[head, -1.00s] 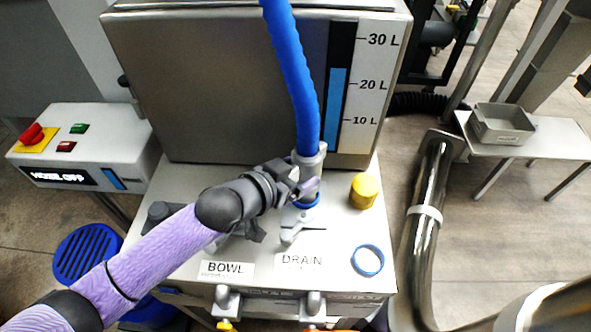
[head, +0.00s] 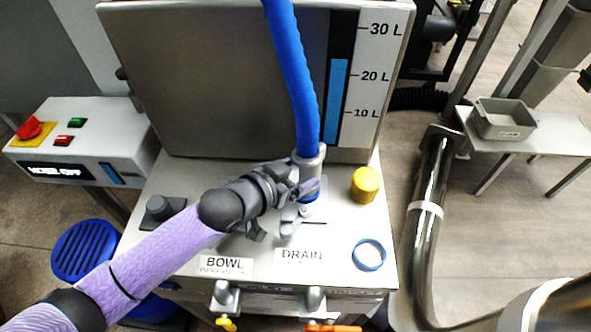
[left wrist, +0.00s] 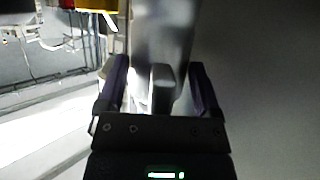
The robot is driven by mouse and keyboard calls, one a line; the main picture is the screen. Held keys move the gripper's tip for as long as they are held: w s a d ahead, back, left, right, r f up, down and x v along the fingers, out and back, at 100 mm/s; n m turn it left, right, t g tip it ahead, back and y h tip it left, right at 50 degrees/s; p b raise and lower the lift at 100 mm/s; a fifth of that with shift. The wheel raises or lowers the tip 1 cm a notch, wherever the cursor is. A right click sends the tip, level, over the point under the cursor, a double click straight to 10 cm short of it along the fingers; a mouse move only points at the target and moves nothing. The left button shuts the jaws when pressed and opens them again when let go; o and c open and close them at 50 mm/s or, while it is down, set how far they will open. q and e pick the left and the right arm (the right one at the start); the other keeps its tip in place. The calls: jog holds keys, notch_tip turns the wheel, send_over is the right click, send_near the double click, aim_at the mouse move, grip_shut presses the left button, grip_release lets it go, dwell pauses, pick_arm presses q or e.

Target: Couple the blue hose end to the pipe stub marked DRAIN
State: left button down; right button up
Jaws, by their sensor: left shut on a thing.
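The blue hose (head: 293,75) hangs down to its grey metal end (head: 309,165), which stands about upright over the spot behind the DRAIN label (head: 299,256). My left gripper (head: 306,187) is shut on the hose end from the left. In the left wrist view, the purple fingers (left wrist: 159,85) straddle a grey metal part. A blue band shows just under the hose end, and a grey lever (head: 291,221) slants below it. The DRAIN stub is largely hidden, so I cannot tell how fully the end sits on it. My right gripper is out of view.
A yellow cap (head: 365,185) and a loose blue ring (head: 369,255) lie right of the hose end. The BOWL label (head: 226,266) is to the left, partly behind my arm's area. A tank with a level gauge (head: 339,100) stands behind. A chrome pipe (head: 425,220) runs at right.

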pick_arm(q)
jog(key=shift+f, duration=0.3)
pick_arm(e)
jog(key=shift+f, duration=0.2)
pick_arm(q)
jog(key=shift+f, duration=0.15)
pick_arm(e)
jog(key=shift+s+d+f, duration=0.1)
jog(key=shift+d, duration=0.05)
pick_arm(q)
grip_release()
jog(key=shift+f, duration=0.1)
jog(key=p+v, duration=0.3)
jog(key=v, duration=0.7)
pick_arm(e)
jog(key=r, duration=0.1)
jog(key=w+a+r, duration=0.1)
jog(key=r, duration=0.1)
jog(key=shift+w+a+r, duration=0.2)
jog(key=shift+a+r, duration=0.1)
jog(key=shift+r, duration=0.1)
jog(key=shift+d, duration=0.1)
